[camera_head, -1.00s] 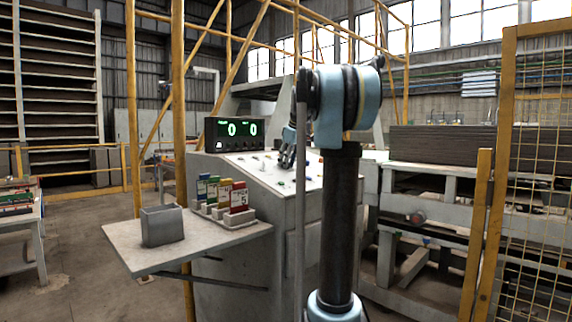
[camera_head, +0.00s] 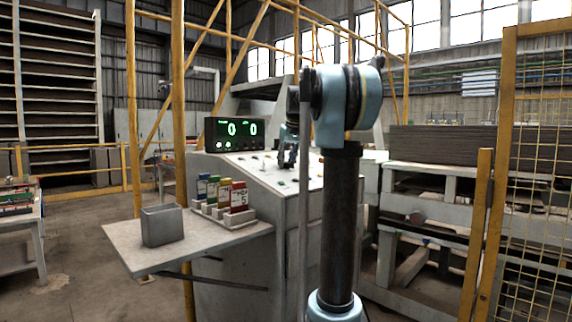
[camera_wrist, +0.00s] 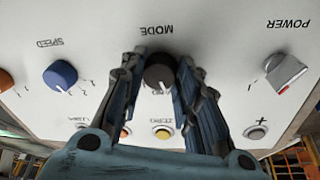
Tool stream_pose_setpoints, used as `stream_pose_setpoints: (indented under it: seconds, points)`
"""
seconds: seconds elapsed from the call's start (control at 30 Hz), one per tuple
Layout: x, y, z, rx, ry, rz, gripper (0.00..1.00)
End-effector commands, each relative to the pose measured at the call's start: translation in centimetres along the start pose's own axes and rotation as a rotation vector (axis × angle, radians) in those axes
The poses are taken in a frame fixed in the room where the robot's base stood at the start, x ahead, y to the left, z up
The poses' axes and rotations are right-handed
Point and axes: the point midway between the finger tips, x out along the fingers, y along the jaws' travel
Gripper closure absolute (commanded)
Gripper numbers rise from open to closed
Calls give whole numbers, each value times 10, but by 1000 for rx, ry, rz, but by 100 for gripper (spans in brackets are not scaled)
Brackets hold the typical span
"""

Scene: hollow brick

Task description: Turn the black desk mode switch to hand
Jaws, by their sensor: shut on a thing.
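The black desk mode switch (camera_wrist: 159,72) is a round knob on the white desk panel, below the MODE label in the wrist view, where the lettering appears upside down. My gripper (camera_wrist: 160,88) has a finger on each side of the knob and is shut on it. The fingers cover the position words around the knob, so its setting cannot be read. In the head view my gripper (camera_head: 287,155) reaches down to the sloped desk top (camera_head: 262,168), and the knob itself is too small to make out there.
The wrist view shows a blue SPEED knob (camera_wrist: 60,75) at left, a grey POWER switch (camera_wrist: 285,72) at right, and a yellow button (camera_wrist: 163,132) close below the fingers. A display (camera_head: 234,133) reads 0 and 0. A grey bin (camera_head: 162,225) and coloured cards (camera_head: 238,198) stand on the side shelf.

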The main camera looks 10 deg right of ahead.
Motion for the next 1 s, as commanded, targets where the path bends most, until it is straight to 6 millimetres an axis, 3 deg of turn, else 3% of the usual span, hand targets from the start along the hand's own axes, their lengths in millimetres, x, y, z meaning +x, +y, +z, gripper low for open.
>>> stream_pose_setpoints:
  seconds: [0.43, 1.0]
  points:
    - [0, 1, -2, 267, -19, 33, 94]
    - [0, 1, -2, 325, -24, 40, 94]
